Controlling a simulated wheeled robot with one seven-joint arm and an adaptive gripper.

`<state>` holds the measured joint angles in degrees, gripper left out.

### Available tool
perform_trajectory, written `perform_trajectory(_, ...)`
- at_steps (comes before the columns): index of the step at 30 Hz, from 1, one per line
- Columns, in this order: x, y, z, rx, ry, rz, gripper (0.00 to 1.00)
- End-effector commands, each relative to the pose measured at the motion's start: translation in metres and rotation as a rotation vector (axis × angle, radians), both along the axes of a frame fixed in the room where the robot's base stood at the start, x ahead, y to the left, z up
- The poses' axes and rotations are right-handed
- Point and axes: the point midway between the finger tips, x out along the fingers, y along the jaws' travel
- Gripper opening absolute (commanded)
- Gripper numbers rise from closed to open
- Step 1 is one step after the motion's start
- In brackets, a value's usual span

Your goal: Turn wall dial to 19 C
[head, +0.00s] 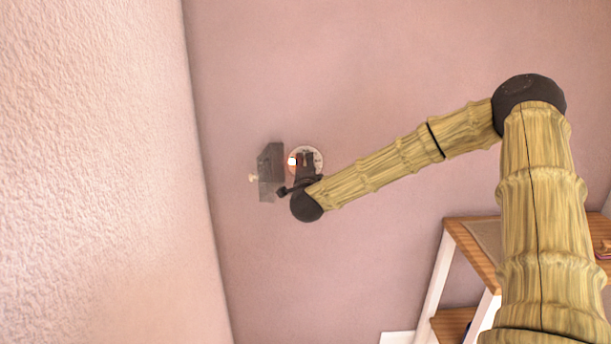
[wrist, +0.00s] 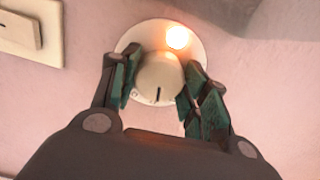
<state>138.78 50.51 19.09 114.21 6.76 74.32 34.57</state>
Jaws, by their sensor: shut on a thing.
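The wall dial is a round pale plate (head: 318,158) on the pink wall, partly hidden by my gripper in the head view. In the wrist view, its cream knob (wrist: 160,72) stands out from the plate (wrist: 135,38) and carries a dark line at the bottom of the picture. A bright orange-white light glows on the plate just above the knob. My gripper (wrist: 158,78) is shut on the knob, with one green-padded finger on each side; it also shows in the head view (head: 305,163). Any scale marks are too small to read.
A cream switch plate (wrist: 32,28) is at the wrist view's upper left. A wood-topped shelf (head: 465,240) stands lower right. A textured wall (head: 95,170) closes the left.

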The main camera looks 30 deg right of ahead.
Motion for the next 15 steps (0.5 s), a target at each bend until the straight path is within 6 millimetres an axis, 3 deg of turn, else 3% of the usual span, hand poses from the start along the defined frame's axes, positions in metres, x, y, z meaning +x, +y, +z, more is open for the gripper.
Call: perform_trajectory(15, -0.0011, -0.0014, -0.0038, 0.071, -0.037, -0.003, 0.21)
